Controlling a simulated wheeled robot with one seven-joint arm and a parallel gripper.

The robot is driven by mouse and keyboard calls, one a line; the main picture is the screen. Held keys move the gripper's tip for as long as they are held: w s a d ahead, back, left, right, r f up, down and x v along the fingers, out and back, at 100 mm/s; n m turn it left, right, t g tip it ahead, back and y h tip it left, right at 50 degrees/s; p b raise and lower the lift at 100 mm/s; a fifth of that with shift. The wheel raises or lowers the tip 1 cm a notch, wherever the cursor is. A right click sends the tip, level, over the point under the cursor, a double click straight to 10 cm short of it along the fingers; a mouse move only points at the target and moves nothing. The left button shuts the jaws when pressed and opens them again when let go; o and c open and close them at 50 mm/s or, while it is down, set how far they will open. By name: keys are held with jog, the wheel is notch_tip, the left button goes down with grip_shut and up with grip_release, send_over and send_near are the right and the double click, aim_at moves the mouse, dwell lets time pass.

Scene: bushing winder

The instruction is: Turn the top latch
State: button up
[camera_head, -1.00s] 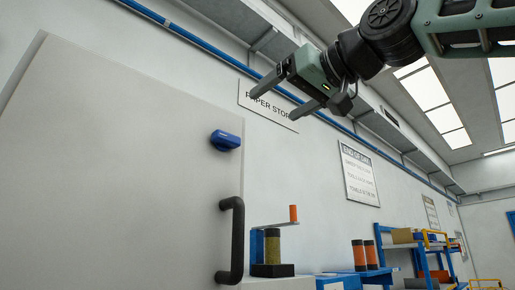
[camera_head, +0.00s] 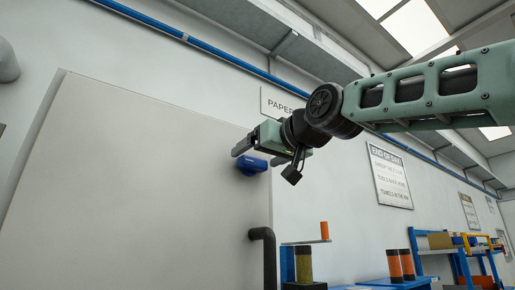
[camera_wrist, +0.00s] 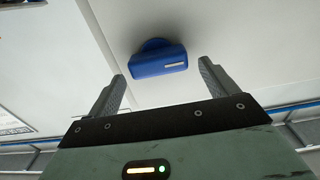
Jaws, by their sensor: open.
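The top latch is a blue knob (camera_head: 251,166) near the upper right edge of a large pale door panel (camera_head: 140,190). In the wrist view the blue latch (camera_wrist: 158,60) lies ahead of the fingertips, roughly centred between them, with its bar nearly level across the picture. My gripper (camera_head: 238,156) is at the latch's height in the head view and partly overlaps it. Whether a finger touches the latch cannot be told.
A black handle (camera_head: 265,255) stands on the door below the latch. To the right are a bench winder with an orange grip (camera_head: 324,230), orange spools (camera_head: 401,265) and blue shelving (camera_head: 465,262). Wall signs (camera_head: 390,178) hang behind my arm.

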jog(key=shift+w+a, duration=0.35)
jog(key=shift+w, duration=0.2)
jog(key=c, duration=1)
